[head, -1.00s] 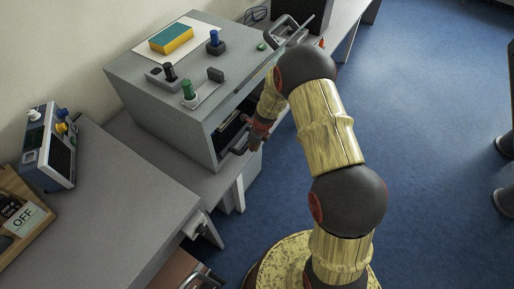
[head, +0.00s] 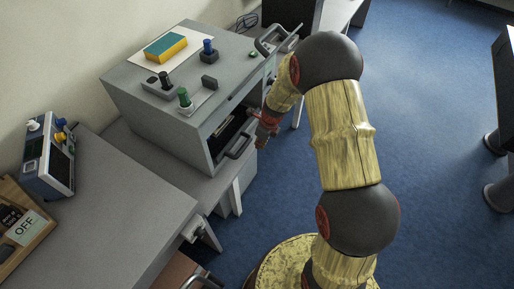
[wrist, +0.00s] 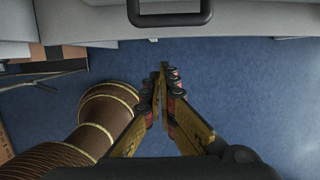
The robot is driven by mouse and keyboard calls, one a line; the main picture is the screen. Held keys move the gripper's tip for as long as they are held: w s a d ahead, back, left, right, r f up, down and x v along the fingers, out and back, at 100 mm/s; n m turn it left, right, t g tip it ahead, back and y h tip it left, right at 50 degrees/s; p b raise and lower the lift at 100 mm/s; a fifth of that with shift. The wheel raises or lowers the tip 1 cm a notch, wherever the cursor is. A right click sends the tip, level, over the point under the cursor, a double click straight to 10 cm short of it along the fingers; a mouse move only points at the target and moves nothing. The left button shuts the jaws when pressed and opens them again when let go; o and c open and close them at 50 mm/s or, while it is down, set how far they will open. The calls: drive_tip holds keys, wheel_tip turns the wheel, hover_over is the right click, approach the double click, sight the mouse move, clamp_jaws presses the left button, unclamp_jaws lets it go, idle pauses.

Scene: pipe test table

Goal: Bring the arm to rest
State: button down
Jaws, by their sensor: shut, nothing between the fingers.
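My gripper (wrist: 163,75) is shut and empty, its two fingertips together in the wrist view, above the blue floor. In the head view my gripper (head: 261,143) hangs beside the front of the grey cabinet (head: 160,122), just right of the dark handle (head: 240,146) at its opening. The arm bends high over the floor in front of the cabinet. A dark handle (wrist: 170,20) also shows at the top of the wrist view, apart from the fingertips. The dark opening in the cabinet is partly visible.
A grey table (head: 110,205) at left carries a meter (head: 48,157) and a wooden tray with an OFF card (head: 24,228). The blue floor (head: 430,110) at right is mostly free.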

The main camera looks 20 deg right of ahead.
drive_tip(key=shift+s+r, duration=0.1)
drive_tip(key=shift+r, duration=0.25)
